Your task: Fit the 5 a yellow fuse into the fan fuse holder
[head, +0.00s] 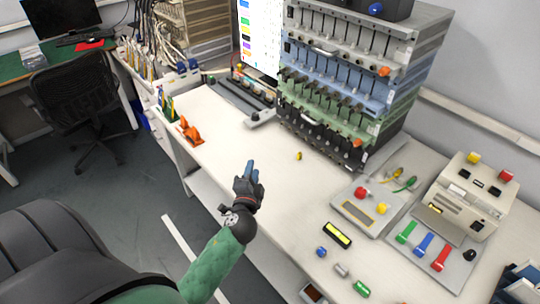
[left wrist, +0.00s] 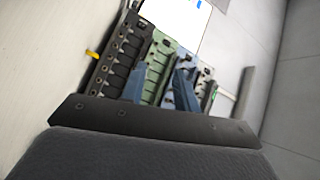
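A small yellow piece (head: 299,156), which looks like the yellow fuse, lies on the white bench in front of the rack; its rating is too small to read. In the left wrist view a yellow piece (left wrist: 92,54) shows at the left, beside the rack's dark bottom row. My left gripper (head: 251,172) is over the bench's front part, left of and nearer than the yellow piece, not touching it. Its blue fingers stand apart with nothing between them in the left wrist view (left wrist: 161,88). I cannot tell which fitting is the fan fuse holder. My right gripper is not in view.
The tiered rack (head: 345,85) stands at the back. At right are a panel with red and yellow knobs (head: 366,208), a panel with coloured levers (head: 430,250) and a beige device (head: 470,195). Orange clips (head: 190,130) sit at left. The bench middle is mostly clear.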

